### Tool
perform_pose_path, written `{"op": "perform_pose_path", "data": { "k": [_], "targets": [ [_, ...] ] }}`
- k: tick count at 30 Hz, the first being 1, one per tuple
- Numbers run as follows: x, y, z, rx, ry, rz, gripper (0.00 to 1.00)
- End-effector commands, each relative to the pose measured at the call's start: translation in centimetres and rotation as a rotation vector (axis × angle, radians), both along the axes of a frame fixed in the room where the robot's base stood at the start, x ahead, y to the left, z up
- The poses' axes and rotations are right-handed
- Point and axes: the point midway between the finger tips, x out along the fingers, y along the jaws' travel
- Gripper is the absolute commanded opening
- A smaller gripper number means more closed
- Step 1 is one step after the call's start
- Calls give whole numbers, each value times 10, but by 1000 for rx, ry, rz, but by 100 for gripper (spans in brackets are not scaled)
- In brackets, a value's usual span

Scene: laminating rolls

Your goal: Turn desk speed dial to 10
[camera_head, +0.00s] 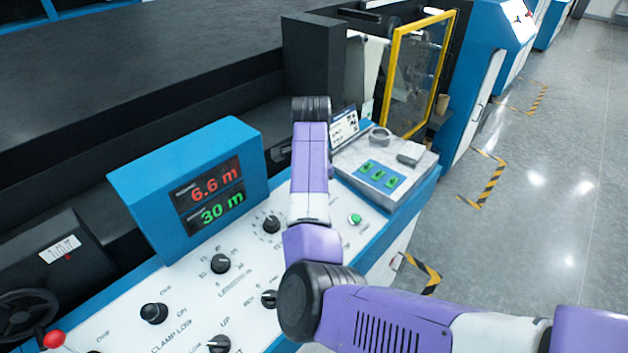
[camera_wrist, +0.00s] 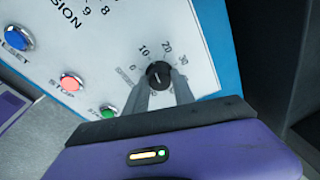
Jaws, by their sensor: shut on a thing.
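The speed dial (camera_wrist: 159,73) is a small black knob on the white desk panel in the wrist view. Its printed scale shows 0, 10, 20 and 30 around it. A pale mark shows on the knob, but I cannot read exactly which number it points at. My gripper (camera_wrist: 163,84) has its two grey fingers on either side of the knob, shut on it. In the head view my arm covers the gripper and this dial.
Blue reset (camera_wrist: 17,38), red stop (camera_wrist: 71,83) and green (camera_wrist: 108,111) buttons lie left of the dial. In the head view a blue display (camera_head: 207,193) reads 6.6 m and 30 m. Several other black knobs (camera_head: 220,263) stand on the panel. A tray-like unit (camera_head: 413,153) stands beyond.

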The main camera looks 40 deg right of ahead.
Motion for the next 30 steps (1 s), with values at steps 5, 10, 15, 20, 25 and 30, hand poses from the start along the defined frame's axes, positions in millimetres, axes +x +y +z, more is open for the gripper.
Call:
{"op": "perform_pose_path", "data": {
  "k": [5, 10, 15, 20, 25, 30],
  "targets": [
    [0, 1, 2, -13, -1, 84, 0],
    [0, 2, 2, -21, -2, 128, 0],
    [1, 2, 1, -24, -2, 146, 0],
    [1, 2, 1, -24, -3, 150, 0],
    [1, 2, 1, -24, -3, 149, 0],
    [0, 1, 1, -24, -3, 147, 52]
  ]
}}
